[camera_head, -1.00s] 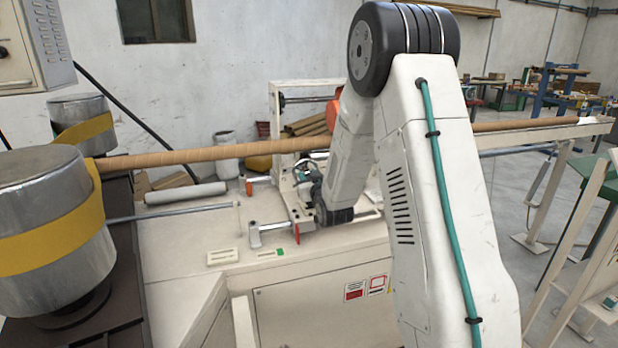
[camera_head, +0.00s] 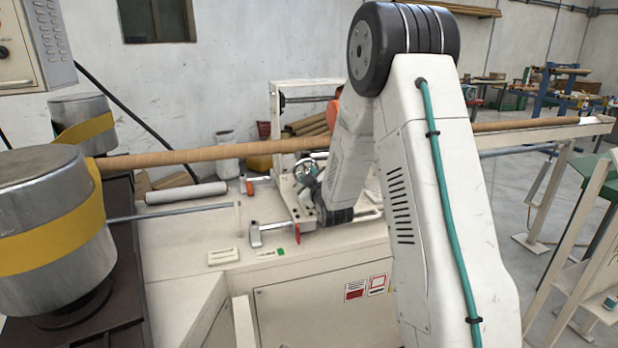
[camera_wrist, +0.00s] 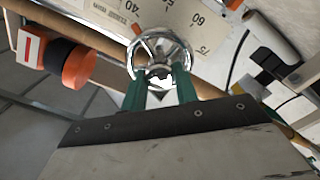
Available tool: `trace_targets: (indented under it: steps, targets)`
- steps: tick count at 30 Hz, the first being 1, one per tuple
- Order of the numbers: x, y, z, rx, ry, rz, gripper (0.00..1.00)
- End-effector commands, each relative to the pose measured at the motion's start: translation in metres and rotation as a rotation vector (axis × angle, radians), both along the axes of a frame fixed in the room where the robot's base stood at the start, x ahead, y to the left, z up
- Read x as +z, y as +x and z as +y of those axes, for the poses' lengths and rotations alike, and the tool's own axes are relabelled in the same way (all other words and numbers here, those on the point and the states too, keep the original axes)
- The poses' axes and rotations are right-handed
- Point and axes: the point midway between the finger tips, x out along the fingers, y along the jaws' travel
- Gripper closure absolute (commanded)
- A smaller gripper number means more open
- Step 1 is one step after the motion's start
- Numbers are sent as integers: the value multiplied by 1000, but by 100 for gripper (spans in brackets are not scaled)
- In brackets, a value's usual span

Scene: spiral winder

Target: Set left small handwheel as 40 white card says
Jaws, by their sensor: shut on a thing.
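The small handwheel (camera_wrist: 140,47) is a shiny chrome spoked wheel at the top middle of the wrist view. My gripper (camera_wrist: 161,80) reaches it with two green fingers and is shut on it at the near side of the wheel. In the head view my gripper and the wheel are small and partly hidden by my arm.
A brown tube (camera_head: 210,155) runs across the machine above the bed. A steel drum with a yellow belt (camera_head: 45,240) stands at the left. The bed's front left is mostly clear.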

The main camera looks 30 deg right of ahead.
Motion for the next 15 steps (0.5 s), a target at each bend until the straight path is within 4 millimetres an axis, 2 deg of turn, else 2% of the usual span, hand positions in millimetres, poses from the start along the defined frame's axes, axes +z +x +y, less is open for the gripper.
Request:
trace_targets:
  steps: [13,14,15]
  targets:
    - [-1,0,1,1,-11,5,93]
    - [-1,0,1,1,-11,5,65]
    - [0,0,1,1,-11,5,54]
